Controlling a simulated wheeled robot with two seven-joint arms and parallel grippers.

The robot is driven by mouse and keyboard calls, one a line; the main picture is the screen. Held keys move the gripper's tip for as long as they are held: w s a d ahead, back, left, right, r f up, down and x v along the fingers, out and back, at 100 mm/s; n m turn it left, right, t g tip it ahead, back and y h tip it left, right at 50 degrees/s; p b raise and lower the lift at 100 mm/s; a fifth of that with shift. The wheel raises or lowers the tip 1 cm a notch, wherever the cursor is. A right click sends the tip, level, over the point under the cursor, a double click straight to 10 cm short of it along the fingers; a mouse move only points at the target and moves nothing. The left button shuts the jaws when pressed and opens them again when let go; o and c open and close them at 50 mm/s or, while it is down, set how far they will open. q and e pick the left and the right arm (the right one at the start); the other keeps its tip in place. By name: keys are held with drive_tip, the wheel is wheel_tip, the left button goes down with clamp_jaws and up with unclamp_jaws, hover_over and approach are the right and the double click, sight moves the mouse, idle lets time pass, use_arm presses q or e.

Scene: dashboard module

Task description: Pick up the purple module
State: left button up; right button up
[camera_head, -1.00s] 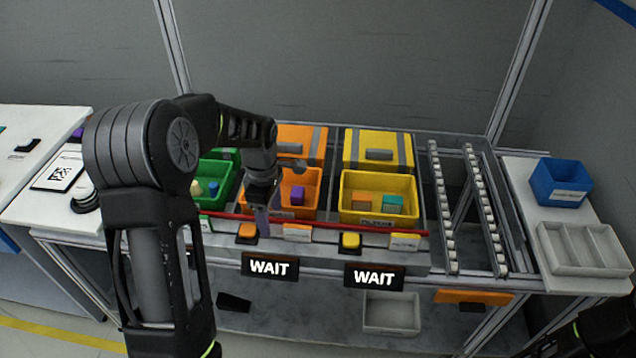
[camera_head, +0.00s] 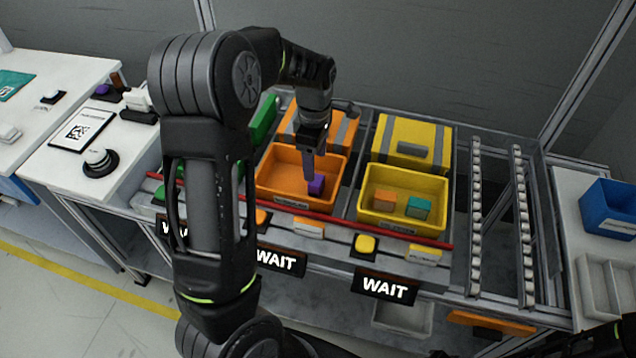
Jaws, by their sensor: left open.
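A small purple module (camera_head: 317,186) lies in the open orange bin (camera_head: 272,182) in the head view. My left gripper (camera_head: 309,172) reaches down from above into that bin. It is open, with its fingers right at the module's left side and overlapping it in the picture. I cannot tell whether they touch it or whether one finger is hidden behind the other. My right gripper is not in view.
A yellow bin (camera_head: 395,222) with an orange and a teal block stands to the right. A red bar (camera_head: 350,226) runs in front of the bins, above buttons and WAIT signs (camera_head: 385,288). Roller rails (camera_head: 476,220) and a blue bin (camera_head: 612,207) are at right.

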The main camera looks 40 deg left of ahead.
sight(316, 179)
use_arm(q)
drive_tip(key=shift+f, duration=1.2)
drive_tip(key=shift+f, duration=0.1)
drive_tip(key=f+p, duration=0.1)
drive_tip(key=f, duration=0.4)
drive_tip(key=shift+d+p, duration=0.2)
drive_tip(key=shift+p, duration=0.1)
drive_tip(key=shift+c, duration=0.5)
clamp_jaws()
